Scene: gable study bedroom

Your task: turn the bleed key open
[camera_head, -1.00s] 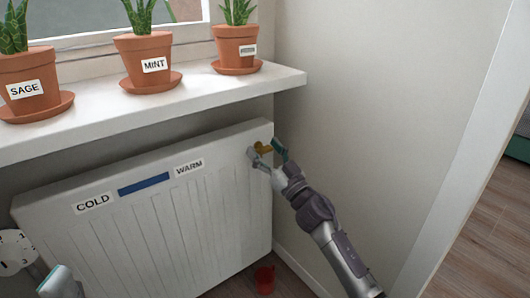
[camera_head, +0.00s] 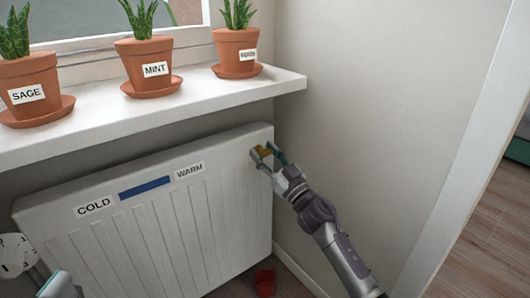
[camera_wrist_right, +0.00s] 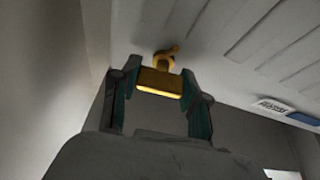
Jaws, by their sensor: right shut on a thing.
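The brass-yellow bleed key (camera_head: 265,153) sits at the top right corner of the white radiator (camera_head: 150,225). In the right wrist view the key (camera_wrist_right: 159,82) shows as a wide bar with a round stem behind it, against the radiator. My right gripper (camera_head: 267,157) is at the key. In the right wrist view its teal-padded fingers (camera_wrist_right: 158,90) stand on either side of the bar, shut on it. A small part at the bottom left edge of the head view may be my left gripper (camera_head: 60,286); its fingers do not show clearly.
A white windowsill (camera_head: 200,98) juts out above the radiator, with potted plants labelled SAGE (camera_head: 35,90) and MINT (camera_head: 145,65) and a third pot (camera_head: 238,50). A white dial (camera_head: 14,254) is at lower left. A red cup (camera_head: 265,281) stands on the floor below.

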